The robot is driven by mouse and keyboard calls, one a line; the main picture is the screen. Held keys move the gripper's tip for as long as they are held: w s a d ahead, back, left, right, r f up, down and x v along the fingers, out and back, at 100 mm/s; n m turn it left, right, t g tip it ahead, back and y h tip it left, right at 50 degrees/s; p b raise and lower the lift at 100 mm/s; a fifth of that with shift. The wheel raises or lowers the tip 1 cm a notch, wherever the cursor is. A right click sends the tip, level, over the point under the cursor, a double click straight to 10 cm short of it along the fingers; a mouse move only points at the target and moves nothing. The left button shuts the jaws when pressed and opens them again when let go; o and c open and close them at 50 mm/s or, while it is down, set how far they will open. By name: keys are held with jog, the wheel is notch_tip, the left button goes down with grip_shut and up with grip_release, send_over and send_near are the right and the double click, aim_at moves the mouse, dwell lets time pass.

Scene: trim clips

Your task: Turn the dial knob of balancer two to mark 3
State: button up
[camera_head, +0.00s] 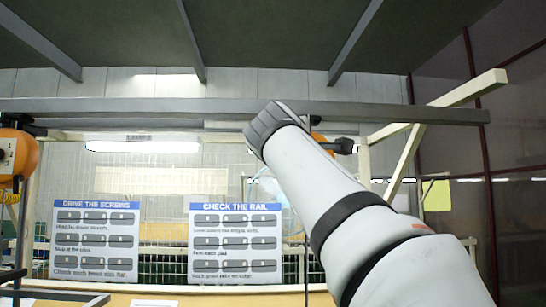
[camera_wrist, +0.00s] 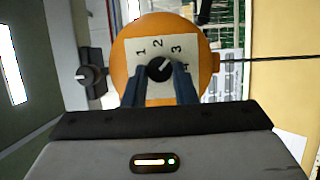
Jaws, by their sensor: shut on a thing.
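In the wrist view, an orange balancer (camera_wrist: 206,66) carries a pale dial plate (camera_wrist: 134,68) marked 1, 2, 3 and 4. Its round black dial knob (camera_wrist: 159,67) sits between the fingertips of my gripper (camera_wrist: 160,78), which is shut on it. A small white pointer line on the knob points up and right, roughly toward the 3. The fingers hide part of the lower plate. In the head view my arm covers most of this balancer; a bit of orange (camera_head: 322,138) shows behind it. The gripper is hidden there.
Another orange balancer (camera_head: 22,156) hangs at the left edge. A grey rail (camera_head: 100,106) runs across above, with a pale diagonal brace (camera_head: 400,165) at right. Two instruction boards (camera_head: 95,240) stand behind. A dark fitting with a knob (camera_wrist: 88,76) lies left of the plate.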

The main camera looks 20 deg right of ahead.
jog(key=o, duration=1)
jog(key=b+v, duration=0.2)
jog(key=v, duration=0.6)
jog(key=shift+d, duration=0.1)
